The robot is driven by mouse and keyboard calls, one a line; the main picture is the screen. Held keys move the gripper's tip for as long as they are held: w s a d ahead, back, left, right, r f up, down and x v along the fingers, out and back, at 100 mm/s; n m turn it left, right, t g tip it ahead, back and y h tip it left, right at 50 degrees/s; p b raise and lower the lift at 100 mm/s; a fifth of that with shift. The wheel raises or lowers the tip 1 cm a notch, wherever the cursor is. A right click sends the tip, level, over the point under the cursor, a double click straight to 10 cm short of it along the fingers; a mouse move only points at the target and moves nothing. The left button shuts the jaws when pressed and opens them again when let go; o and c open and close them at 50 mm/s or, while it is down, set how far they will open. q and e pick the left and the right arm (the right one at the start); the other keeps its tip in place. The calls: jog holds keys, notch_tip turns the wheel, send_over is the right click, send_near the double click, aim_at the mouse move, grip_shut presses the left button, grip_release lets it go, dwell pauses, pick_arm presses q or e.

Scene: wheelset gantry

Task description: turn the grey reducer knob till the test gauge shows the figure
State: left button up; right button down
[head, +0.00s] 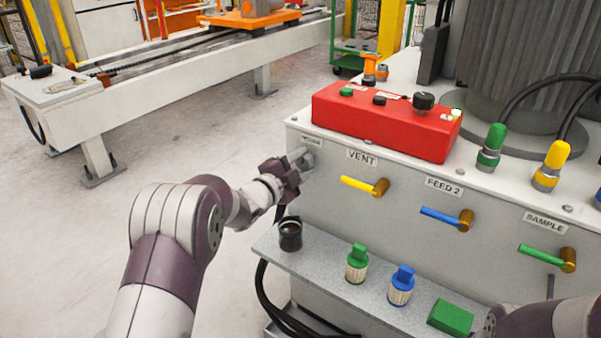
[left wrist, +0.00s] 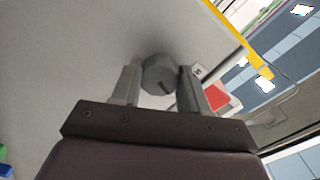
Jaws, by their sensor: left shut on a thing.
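The grey reducer knob (left wrist: 159,75) shows in the left wrist view as a short round knob with a dark mark on its face. It sits between the two fingers of my left gripper (left wrist: 157,88), which is shut on it. In the head view my left gripper (head: 289,168) is at the left end of the cabinet's front panel, beside a small label, and mostly hides the knob. I cannot make out a test gauge or a figure in either view. My right arm shows at the lower right, its gripper out of view.
A yellow VENT lever (head: 359,184), a blue FEED 2 lever (head: 441,215) and a green SAMPLE lever (head: 542,255) stick out to the right. A red control box (head: 385,125) sits above. The shelf (head: 322,264) below holds a black cup (head: 290,234) and coloured fittings.

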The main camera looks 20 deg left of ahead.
pick_arm(q)
jog(key=m+b, duration=0.8)
jog(key=b, duration=0.1)
jog(key=shift+f+m, duration=0.25)
jog(key=shift+m, duration=0.15)
jog(key=shift+r+m+b, duration=0.2)
jog(key=shift+m+b, duration=1.3)
jog(key=shift+b, duration=0.25)
jog(key=o, duration=1.1)
jog(key=shift+c, duration=0.2)
jog(key=shift+r, duration=0.1)
